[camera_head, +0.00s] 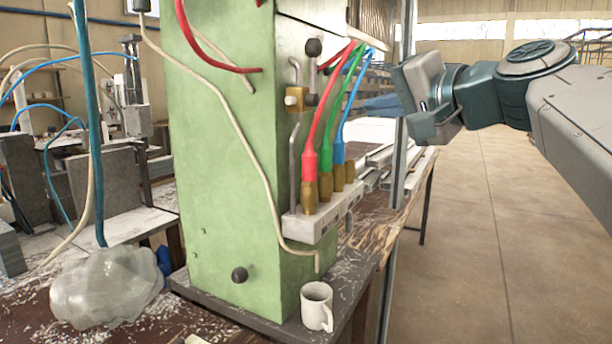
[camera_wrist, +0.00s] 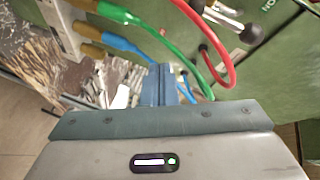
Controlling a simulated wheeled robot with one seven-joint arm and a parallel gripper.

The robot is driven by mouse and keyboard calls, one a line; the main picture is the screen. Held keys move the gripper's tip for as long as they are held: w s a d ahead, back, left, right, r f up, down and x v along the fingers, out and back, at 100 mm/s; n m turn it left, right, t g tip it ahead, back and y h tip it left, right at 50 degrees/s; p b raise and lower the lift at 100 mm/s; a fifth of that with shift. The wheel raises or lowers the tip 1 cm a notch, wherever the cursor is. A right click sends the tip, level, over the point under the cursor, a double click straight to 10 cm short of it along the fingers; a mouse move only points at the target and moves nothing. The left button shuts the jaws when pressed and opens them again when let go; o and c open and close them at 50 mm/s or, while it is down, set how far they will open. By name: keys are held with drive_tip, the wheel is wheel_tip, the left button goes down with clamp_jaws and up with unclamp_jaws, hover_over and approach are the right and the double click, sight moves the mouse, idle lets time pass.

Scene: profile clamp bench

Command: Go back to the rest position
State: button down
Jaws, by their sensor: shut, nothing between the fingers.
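My gripper (camera_head: 378,104) is at the upper right of the head view, to the right of the green machine (camera_head: 225,150) and its hoses. Its blue fingers point left. In the wrist view the fingers (camera_wrist: 160,80) are together with nothing between them. The red hose (camera_wrist: 228,65) and green hose (camera_wrist: 160,40) pass around and beyond the fingertips there. I cannot tell if the fingers touch any hose.
A white manifold (camera_head: 325,217) holds brass fittings with red, green and blue hoses (camera_head: 342,130). A white mug (camera_head: 316,305) stands at the machine's base. A clear plastic bag (camera_head: 105,285) lies at left. Pale profiles (camera_head: 380,155) lie behind. The floor (camera_head: 480,240) at right is clear.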

drive_tip(key=s+f+n+g+h+p, duration=0.1)
drive_tip(key=s+f+g+h+p, duration=0.2)
drive_tip(key=f, duration=0.4)
drive_tip(key=s+f+n+g+h+p, duration=0.1)
drive_tip(key=f+g+p, duration=0.2)
drive_tip(key=f+p, duration=0.35)
drive_tip(key=s+d+f+n+g+h+p, duration=0.1)
drive_tip(key=s+f+n+g+h+p, duration=0.1)
drive_tip(key=s+f, duration=0.4)
drive_tip(key=s+d+f+n+g+h+p, duration=0.2)
drive_tip(key=s+f+p, duration=0.2)
drive_tip(key=s+f, duration=0.2)
drive_tip(key=shift+s+d+f+g+h+p, duration=0.2)
drive_tip(key=shift+s+g+h+p, duration=0.2)
drive_tip(key=shift+s, duration=0.05)
idle(1.2)
